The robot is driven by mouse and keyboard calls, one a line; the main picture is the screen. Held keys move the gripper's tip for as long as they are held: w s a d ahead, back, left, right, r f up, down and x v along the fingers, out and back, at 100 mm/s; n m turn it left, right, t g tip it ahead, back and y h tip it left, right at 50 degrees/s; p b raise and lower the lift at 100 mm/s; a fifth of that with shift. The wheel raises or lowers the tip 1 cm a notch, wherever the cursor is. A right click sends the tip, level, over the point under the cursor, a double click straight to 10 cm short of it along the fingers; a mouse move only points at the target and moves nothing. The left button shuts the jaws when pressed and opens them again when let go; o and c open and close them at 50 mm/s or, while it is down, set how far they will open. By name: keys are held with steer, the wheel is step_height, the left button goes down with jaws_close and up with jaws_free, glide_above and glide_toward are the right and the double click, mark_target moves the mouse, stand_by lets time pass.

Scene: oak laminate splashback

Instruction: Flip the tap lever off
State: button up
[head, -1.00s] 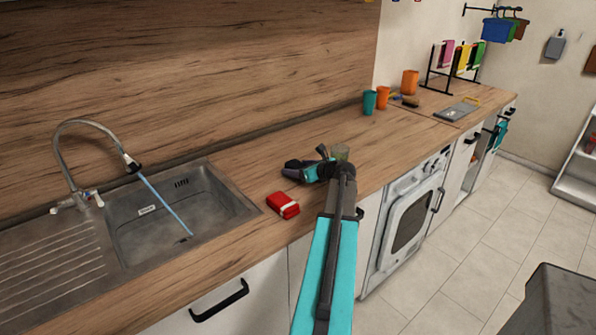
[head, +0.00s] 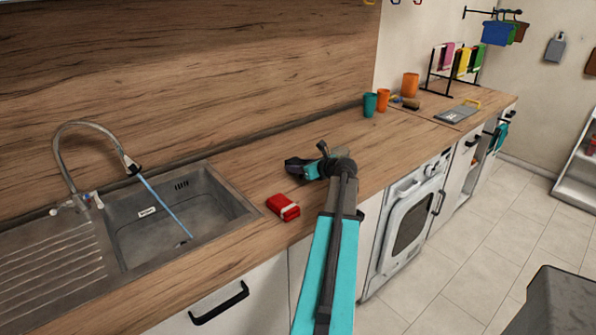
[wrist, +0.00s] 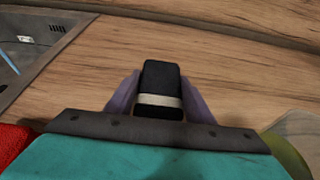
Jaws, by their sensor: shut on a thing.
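The metal tap (head: 62,165) stands at the left of the sink, its curved neck over the basin. A blue stream of water (head: 163,205) runs from its spout to the drain. The small lever (head: 95,199) is at the tap's base; its exact position is too small to tell. My gripper (head: 297,166) is over the worktop, well to the right of the tap. In the wrist view my gripper (wrist: 158,95) is shut on a black block with a pale band (wrist: 160,76). The tap is outside the wrist view.
The sink basin (head: 135,255) has a drainer at its left. A red block with a white band (head: 284,207) lies on the worktop between sink and gripper. A greenish, see-through thing (wrist: 292,138) is close at the gripper's right. Cups (head: 370,104) stand farther back.

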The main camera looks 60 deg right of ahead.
steer(key=shift+r, duration=0.8)
steer(key=s+a, duration=0.3)
steer(key=s+a+b, duration=0.1)
steer(key=s+a, duration=0.1)
steer(key=a, duration=0.2)
steer(key=s+a+r+b, duration=0.1)
steer(key=s+a, duration=0.2)
steer(key=shift+s+a, duration=0.2)
steer(key=shift+s, duration=0.1)
steer(key=shift+s+a+f+b, duration=0.15)
steer(key=shift+s+b, duration=0.05)
steer(key=shift+b, duration=0.55)
steer(key=shift+s+a+b, duration=0.25)
steer(key=shift+a+b, duration=0.05)
steer(key=shift+b, duration=0.4)
steer(key=shift+s+a+r+b, duration=0.3)
steer(key=shift+s+a+b, duration=0.1)
steer(key=shift+b, duration=0.4)
steer(key=shift+a+r, duration=0.1)
